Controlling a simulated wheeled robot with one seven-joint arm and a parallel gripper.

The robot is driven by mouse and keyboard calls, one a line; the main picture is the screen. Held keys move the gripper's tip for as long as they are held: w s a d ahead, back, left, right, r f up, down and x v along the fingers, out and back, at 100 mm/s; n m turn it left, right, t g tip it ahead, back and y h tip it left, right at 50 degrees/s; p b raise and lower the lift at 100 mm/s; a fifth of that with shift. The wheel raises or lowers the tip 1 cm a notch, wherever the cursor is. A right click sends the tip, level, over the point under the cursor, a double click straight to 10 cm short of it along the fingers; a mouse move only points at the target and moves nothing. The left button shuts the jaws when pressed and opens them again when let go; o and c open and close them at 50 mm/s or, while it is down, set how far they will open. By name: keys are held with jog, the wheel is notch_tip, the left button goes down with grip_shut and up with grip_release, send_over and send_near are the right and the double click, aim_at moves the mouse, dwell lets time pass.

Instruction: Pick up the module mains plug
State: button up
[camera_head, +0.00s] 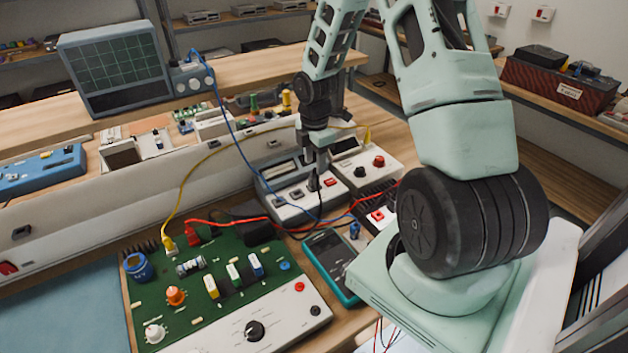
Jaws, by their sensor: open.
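My gripper (317,168) points down over a white and grey bench unit (290,207) in the middle of the view. A small dark upright piece (314,182), perhaps the mains plug, stands on this unit right below or between the fingertips. A dark cable runs down near it. I cannot tell whether the fingers touch the piece, because they are small and dark here. The gripper is open. The green circuit board module (215,285) lies in front, with yellow and red plugs at its back edge.
A teal handheld meter (329,262) lies right of the board. A white box with red and black knobs (366,165) stands right of the gripper. An oscilloscope (116,62) stands back left. Blue, yellow and red cables cross the area around the gripper.

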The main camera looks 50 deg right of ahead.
aim_at(314, 176)
jog(key=shift+a+f+p, duration=0.2)
jog(key=shift+f+p, duration=0.6)
jog(key=shift+f, duration=2.1)
grip_shut()
